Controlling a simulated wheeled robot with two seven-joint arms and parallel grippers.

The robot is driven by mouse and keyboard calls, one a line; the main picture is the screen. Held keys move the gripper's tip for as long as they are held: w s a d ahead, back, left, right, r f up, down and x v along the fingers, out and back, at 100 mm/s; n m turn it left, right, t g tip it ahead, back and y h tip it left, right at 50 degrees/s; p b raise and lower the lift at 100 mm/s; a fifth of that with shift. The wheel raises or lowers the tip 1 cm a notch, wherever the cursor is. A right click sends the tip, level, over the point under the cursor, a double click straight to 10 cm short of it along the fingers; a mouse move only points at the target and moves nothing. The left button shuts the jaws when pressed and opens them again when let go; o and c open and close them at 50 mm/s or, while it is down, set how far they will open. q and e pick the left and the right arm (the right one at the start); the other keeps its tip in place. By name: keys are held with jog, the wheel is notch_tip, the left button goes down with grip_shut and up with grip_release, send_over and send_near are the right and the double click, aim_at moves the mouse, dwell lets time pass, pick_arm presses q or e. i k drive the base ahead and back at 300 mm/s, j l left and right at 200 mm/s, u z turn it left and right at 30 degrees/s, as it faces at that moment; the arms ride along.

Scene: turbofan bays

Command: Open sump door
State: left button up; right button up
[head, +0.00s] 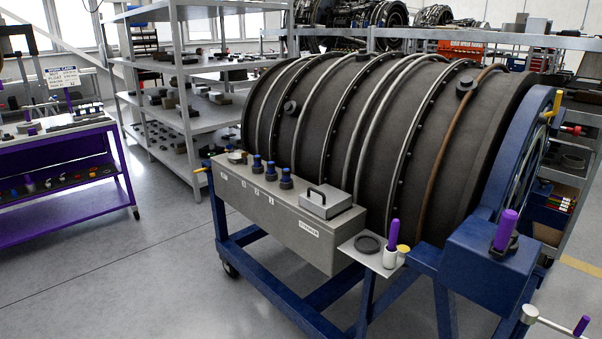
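A long grey box (265,212) is mounted along the near side of a large dark ribbed engine casing (350,140). A lighter grey raised cover with a black handle (331,201) lies flat and looks closed on the box top. It may be the sump door, but I cannot read a label that confirms it. Several blue-capped fittings stand to its left, including one blue cap (287,178). Neither of my grippers is in the head view.
The blue stand (270,285) carries everything. A purple cart (60,215) stands left; the floor (150,270) between is clear.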

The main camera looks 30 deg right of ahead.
aim_at(325, 201)
jog(key=i+z, duration=0.3)
jog(key=i+j+z, duration=0.3)
jog(key=i, duration=0.2)
jog(key=i+j+z, duration=0.6)
jog(key=z, duration=0.2)
jog(key=i+j+z, duration=0.35)
jog(key=z, duration=0.15)
jog(key=i+j+z, duration=0.2)
jog(key=j+z, duration=0.6)
jog(key=j, duration=0.45)
jog(key=i, duration=0.05)
